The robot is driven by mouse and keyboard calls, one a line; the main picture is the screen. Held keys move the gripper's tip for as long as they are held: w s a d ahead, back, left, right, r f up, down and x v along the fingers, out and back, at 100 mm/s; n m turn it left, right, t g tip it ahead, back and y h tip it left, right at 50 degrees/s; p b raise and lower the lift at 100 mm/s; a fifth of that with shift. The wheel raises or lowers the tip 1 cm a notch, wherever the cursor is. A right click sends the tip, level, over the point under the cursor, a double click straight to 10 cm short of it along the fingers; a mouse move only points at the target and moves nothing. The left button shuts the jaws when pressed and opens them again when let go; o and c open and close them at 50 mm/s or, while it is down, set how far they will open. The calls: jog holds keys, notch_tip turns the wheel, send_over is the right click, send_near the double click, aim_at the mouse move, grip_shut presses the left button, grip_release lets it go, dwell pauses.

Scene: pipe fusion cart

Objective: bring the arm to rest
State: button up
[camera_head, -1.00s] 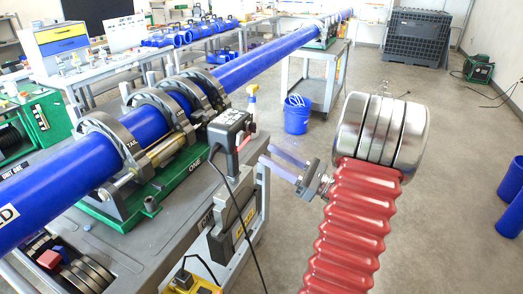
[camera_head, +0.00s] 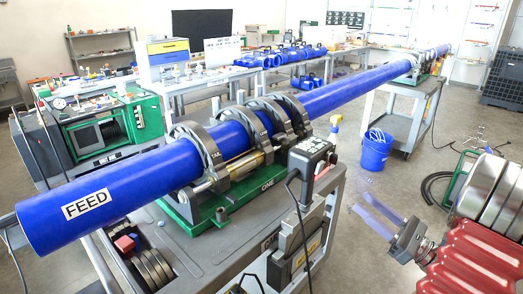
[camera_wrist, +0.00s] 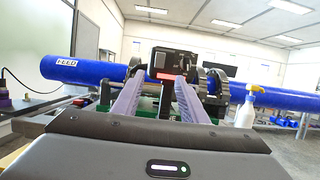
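My gripper (camera_head: 357,199) is at the lower right of the head view, at the end of my red ribbed arm. Its two bluish fingers stand apart with nothing between them, over the floor to the right of the fusion cart (camera_head: 205,235). In the wrist view my gripper (camera_wrist: 158,85) also shows its two fingers spread and empty. Beyond them are a black control box (camera_wrist: 170,68) with a red display and the blue pipe (camera_wrist: 100,72). The right part of my arm runs out of the head view.
The blue pipe (camera_head: 125,195) marked FEED lies through the cart's clamps (camera_head: 235,140). A control box (camera_head: 312,153) stands at the cart's right side. A blue bucket (camera_head: 376,151) is on the floor by a grey trolley (camera_head: 399,112). Floor between cart and arm is clear.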

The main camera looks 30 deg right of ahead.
jog(key=a+f+n+g+y, duration=0.1)
jog(key=a+f+n+g, duration=0.3)
jog(key=a+f+g, duration=0.4)
jog(key=s+a+f+n+g+h, duration=0.1)
jog(key=s+a+f+n+g, duration=0.15)
jog(key=a+n+g, duration=0.3)
jog(key=s+a+f+n+g+h, duration=0.1)
jog(key=s+a+f+n+g, duration=0.2)
jog(key=a+n, duration=0.35)
jog(key=w+a+r+n+t+h, duration=0.1)
jog(key=a+r+n+h, duration=0.5)
jog(key=a+r+n, duration=0.8)
jog(key=shift+w+a+n+t, duration=0.35)
jog(key=shift+a+n, duration=0.65)
jog(key=shift+a, duration=0.2)
